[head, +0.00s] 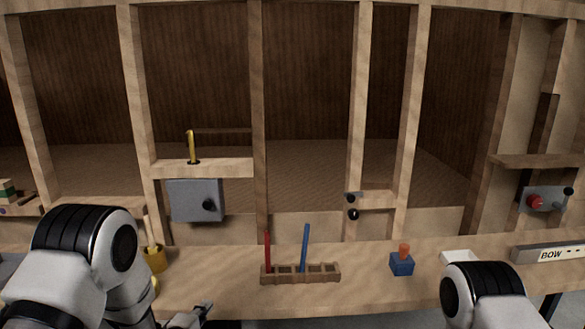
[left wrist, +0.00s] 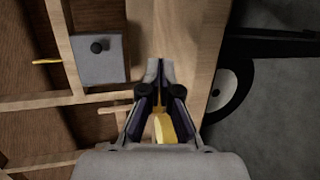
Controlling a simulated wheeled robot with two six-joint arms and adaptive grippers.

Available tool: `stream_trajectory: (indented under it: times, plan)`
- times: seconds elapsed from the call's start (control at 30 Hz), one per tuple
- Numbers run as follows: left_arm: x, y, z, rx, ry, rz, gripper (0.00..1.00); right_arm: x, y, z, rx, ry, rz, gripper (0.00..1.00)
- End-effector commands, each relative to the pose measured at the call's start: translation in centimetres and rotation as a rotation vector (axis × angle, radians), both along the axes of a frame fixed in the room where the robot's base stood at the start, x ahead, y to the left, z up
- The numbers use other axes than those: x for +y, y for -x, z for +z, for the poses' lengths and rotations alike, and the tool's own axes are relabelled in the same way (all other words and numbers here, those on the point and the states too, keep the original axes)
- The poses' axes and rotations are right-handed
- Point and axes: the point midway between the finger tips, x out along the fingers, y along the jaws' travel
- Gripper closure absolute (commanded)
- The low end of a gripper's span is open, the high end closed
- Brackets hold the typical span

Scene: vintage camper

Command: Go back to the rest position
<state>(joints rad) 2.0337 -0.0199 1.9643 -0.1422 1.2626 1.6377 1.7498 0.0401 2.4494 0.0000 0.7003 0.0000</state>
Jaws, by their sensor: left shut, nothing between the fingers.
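My left gripper (head: 203,309) shows at the bottom of the head view, low by the front edge of the wooden counter (head: 215,270). It is small and partly cut off there. In the left wrist view my left gripper (left wrist: 158,76) has its fingers together, with nothing held. A yellow holder (head: 155,260) with a pale-handled thing in it stands on the counter beside my left arm. Something yellow (left wrist: 163,130) shows between the finger links in the left wrist view, apart from the tips. Of my right arm, only a rounded link shows at lower right; its gripper is out of view.
A wooden rack (head: 300,280) holds a red stick (head: 267,250) and a blue stick (head: 305,247). A blue block with an orange top (head: 402,262) and a white tray (head: 459,256) stand to its right. A grey box with a black knob (head: 196,200) is on the frame behind.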

Motion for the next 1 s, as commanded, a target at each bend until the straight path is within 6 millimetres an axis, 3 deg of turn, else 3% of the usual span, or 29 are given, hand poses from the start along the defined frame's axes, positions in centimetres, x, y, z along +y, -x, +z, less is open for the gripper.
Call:
stream_trajectory:
  times: [0.17,0.27,0.37,0.43,0.5,0.6,0.7,0.8,1.0]
  plan:
    - [1.0,5.3,-6.2,0.198,-0.067,0.007,1.00,0.0,0.0,1.2,0.001,0.000,0.000,0.60]
    - [1.8,10.1,-10.3,0.350,-0.170,-0.020,1.00,0.0,0.0,1.8,0.001,0.000,0.000,0.60]
    - [2.6,17.4,-14.6,0.556,-0.337,-0.111,1.00,0.0,0.0,2.5,0.001,0.000,0.000,0.60]
    - [3.2,23.4,-16.9,0.712,-0.479,-0.229,1.00,0.0,0.0,2.9,0.000,0.000,0.000,0.60]
    - [3.7,29.7,-18.1,0.856,-0.633,-0.409,1.00,0.0,0.0,3.2,0.000,0.000,0.000,0.60]
    - [4.0,37.0,-18.2,0.982,-0.844,-0.755,1.00,0.0,0.0,3.1,0.000,0.000,0.000,0.60]
    - [4.2,40.0,-17.9,0.987,-0.982,-1.031,1.00,0.0,0.0,3.0,0.001,0.000,0.000,0.60]
    - [4.2,40.5,-17.9,0.945,-1.058,-1.172,1.00,0.0,0.0,3.0,0.001,0.000,0.000,0.60]
    - [4.2,40.5,-17.9,0.930,-1.078,-1.200,1.00,0.0,0.0,3.0,0.001,0.000,0.000,0.60]
